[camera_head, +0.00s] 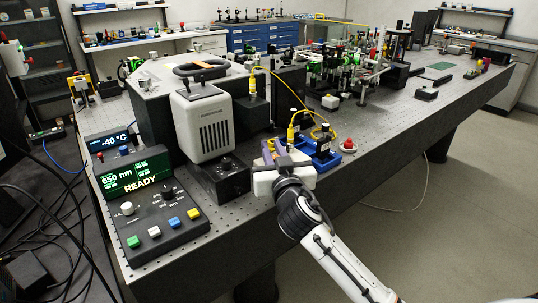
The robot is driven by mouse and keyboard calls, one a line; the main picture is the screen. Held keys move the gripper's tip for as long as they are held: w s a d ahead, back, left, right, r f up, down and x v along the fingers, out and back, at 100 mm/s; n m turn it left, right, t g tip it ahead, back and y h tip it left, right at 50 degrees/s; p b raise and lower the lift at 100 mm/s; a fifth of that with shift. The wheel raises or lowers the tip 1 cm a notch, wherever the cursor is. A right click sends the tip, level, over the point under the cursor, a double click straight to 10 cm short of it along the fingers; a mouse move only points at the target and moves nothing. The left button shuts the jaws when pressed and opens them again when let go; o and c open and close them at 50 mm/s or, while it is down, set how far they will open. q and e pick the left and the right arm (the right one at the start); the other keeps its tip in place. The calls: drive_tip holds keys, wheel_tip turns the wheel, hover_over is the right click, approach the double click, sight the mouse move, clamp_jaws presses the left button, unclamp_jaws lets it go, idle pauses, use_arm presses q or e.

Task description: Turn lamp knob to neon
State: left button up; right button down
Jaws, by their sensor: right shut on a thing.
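The white lamp housing (203,124) with dark vent slots stands on a black base box (222,183). A small dark knob (226,163) shows on top of this box; its setting is too small to read. My right gripper (270,151) is to the right of the base box, apart from the visible knob. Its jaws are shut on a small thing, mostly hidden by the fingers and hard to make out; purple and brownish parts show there. My left gripper is not in view.
A control console (155,221) reads "650 nm READY" at front left. A blue tray (322,160) with yellow-topped parts and yellow fibres stands just behind my right gripper. A red button (348,143) is to its right. Bare table lies farther right.

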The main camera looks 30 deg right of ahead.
drive_tip(key=shift+d+f+m+g+h+b, duration=0.1)
drive_tip(key=shift+m+g+h+b, duration=0.2)
drive_tip(key=shift+m+h+b, duration=0.3)
drive_tip(key=shift+s+d+h, duration=0.1)
drive_tip(key=shift+h, duration=0.4)
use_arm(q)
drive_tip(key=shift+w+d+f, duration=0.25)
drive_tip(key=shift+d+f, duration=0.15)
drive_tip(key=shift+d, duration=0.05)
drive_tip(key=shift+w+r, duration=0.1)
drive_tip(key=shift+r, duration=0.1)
use_arm(e)
drive_tip(key=shift+r+m+g, duration=0.2)
drive_tip(key=shift+m+g, duration=0.1)
drive_tip(key=c, duration=1.7)
unclamp_jaws()
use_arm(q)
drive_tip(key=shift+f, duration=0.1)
use_arm(e)
drive_tip(key=shift+o, duration=0.2)
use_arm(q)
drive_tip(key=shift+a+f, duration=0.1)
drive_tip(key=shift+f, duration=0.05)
use_arm(e)
drive_tip(key=shift+d, duration=0.1)
